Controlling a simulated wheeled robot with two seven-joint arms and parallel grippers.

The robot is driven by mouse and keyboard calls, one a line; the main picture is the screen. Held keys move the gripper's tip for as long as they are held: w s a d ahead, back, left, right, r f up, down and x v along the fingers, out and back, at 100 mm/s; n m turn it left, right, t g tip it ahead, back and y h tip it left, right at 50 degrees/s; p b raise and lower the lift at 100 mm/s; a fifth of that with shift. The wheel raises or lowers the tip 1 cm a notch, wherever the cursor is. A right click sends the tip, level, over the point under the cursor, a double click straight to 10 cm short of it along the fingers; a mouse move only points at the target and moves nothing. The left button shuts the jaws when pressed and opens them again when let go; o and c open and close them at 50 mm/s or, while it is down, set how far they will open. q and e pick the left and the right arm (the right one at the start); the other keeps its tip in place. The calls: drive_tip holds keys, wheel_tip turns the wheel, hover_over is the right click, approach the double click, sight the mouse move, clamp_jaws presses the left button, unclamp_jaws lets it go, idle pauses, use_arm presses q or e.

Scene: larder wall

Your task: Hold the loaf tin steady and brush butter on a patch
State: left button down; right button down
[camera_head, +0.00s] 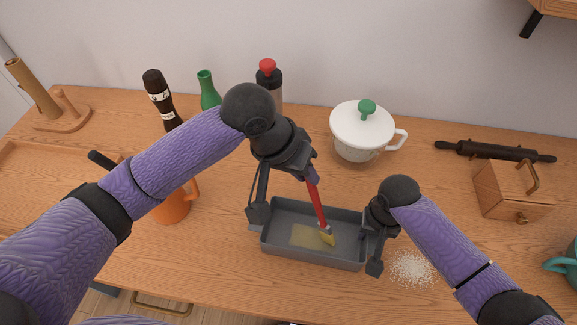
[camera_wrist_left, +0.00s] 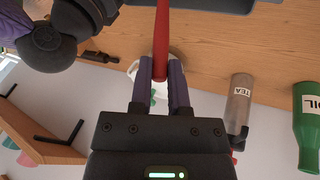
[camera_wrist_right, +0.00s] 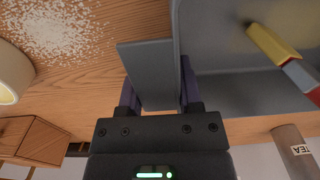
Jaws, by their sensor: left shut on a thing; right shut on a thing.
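The grey loaf tin (camera_head: 283,257) stands upright on the counter with a pale yellow patch (camera_head: 305,237) on its floor. My left gripper (camera_head: 313,176) is shut on the red handle of the brush (camera_head: 318,204), also seen in the left wrist view (camera_wrist_left: 162,40). The brush slants down into the tin; its yellow bristles are at the patch's right edge. Whether they touch the floor is hard to tell. My right gripper (camera_head: 367,233) is shut on the tin's right end ledge, which shows between its fingers in the right wrist view (camera_wrist_right: 150,72).
White grains (camera_head: 412,268) lie spilled right of the tin. A white lidded pot (camera_head: 362,130) stands behind it. An orange mug (camera_head: 172,207) is to the left, with several bottles behind. A wooden box (camera_head: 512,190) and dark rolling pin (camera_head: 495,151) are at the right.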

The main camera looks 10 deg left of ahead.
use_arm(q)
drive_tip(key=shift+d, duration=1.25)
drive_tip(key=a, duration=1.1)
wheel_tip(320, 180, up, 8)
drive_tip(key=shift+w+d, duration=0.15)
drive_tip(key=shift+d, duration=0.1)
